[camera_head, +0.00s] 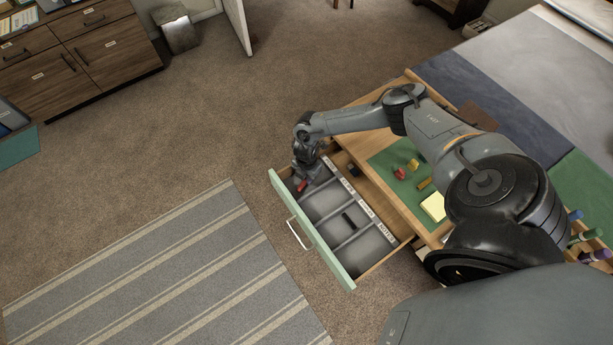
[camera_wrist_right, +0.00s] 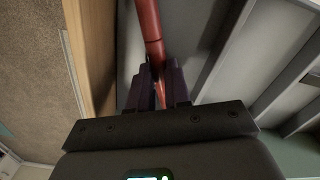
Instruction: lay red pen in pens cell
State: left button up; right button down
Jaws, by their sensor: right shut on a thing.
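The red pen (camera_head: 301,186) is at the far-left end cell of the open drawer (camera_head: 320,205). In the right wrist view the red pen (camera_wrist_right: 150,28) runs between my fingers, over a grey cell floor beside the wooden drawer wall. I cannot tell whether it touches the floor. My right gripper (camera_head: 303,181) is shut on the pen; its fingers (camera_wrist_right: 162,88) show dark around it. The cells carry small white labels (camera_head: 348,186), too small to read here. My left gripper is not in view.
A dark object (camera_head: 349,220) lies in a middle drawer cell. A small black item (camera_head: 353,170) sits near the drawer's back edge. On the green blotter (camera_head: 385,160) are small red and yellow items and a yellow pad (camera_head: 433,207). The drawer's pale green front (camera_head: 315,238) borders open carpet.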

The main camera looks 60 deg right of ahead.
jog(key=shift+f, duration=0.15)
jog(key=c, duration=1.1)
grip_release()
jog(key=shift+r, duration=0.4)
jog(key=shift+r+p, duration=1.05)
jog(key=shift+r, duration=4.7)
